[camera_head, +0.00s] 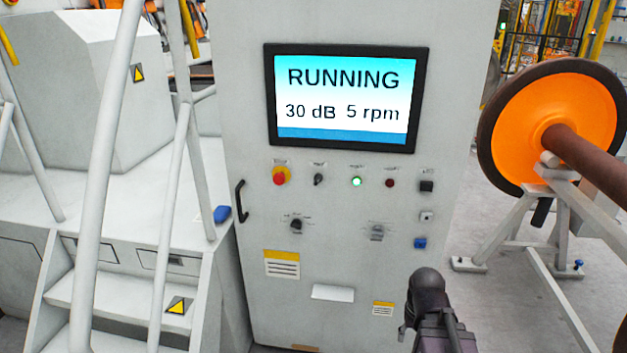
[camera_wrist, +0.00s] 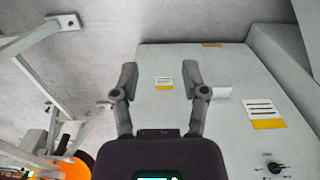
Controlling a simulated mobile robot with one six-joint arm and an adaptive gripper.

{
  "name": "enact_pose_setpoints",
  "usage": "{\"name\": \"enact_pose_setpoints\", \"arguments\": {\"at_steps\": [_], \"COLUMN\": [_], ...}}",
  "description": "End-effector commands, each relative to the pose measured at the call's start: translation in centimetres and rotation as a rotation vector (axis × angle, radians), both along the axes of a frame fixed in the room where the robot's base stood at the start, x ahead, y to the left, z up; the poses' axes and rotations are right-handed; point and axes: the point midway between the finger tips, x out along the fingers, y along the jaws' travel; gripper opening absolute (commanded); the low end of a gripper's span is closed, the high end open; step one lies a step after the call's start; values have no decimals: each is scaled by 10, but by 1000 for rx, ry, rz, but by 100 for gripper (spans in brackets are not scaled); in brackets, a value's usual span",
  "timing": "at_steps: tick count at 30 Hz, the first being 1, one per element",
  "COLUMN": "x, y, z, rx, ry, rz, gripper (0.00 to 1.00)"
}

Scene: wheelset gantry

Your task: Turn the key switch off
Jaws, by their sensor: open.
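The grey control cabinet (camera_head: 350,285) stands upright in the head view, with a screen (camera_head: 347,98) reading "RUNNING, 30 dB, 5 rpm". A small dark switch (camera_head: 318,179) sits right of the red emergency button and looks like the key switch; its label is too small to read. A black rotary knob (camera_head: 297,226) is lower left and also shows in the wrist view (camera_wrist: 275,167). My gripper (camera_wrist: 160,80) is open and empty, its two fingers apart over the cabinet's lower front. In the head view my dark arm end is at lower right, below the controls.
A green lamp (camera_head: 356,181) is lit beside a dark red one (camera_head: 390,183). A handle (camera_head: 241,201) sticks out at the cabinet's left edge. Stairs with white rails (camera_head: 105,175) stand left. An orange wheel (camera_head: 545,120) on a stand is right. Floor between is clear.

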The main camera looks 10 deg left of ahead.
Motion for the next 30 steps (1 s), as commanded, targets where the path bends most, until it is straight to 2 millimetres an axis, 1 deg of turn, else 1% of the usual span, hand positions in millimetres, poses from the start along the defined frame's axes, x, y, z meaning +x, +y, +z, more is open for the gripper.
{"name": "enact_pose_setpoints", "arguments": {"at_steps": [9, 10, 12, 17, 20, 23, 26, 29, 30], "x": [0, 0, 1, 9, 21, 41, 67, 98, 111], "y": [0, 0, 0, -1, 2, 1, 1, 5, 8], "z": [0, 0, 0, 0, 2, 5, 12, 23, 29], "rx": [0, 0, -2, -33, -81, -156, -250, -353, -394], "ry": [0, 0, -1, -23, -60, -120, -206, -314, -362], "rz": [0, 0, 0, 0, 6, 11, 24, 46, 60], "gripper": [57, 63, 83, 83, 83, 83, 83, 83, 83]}}
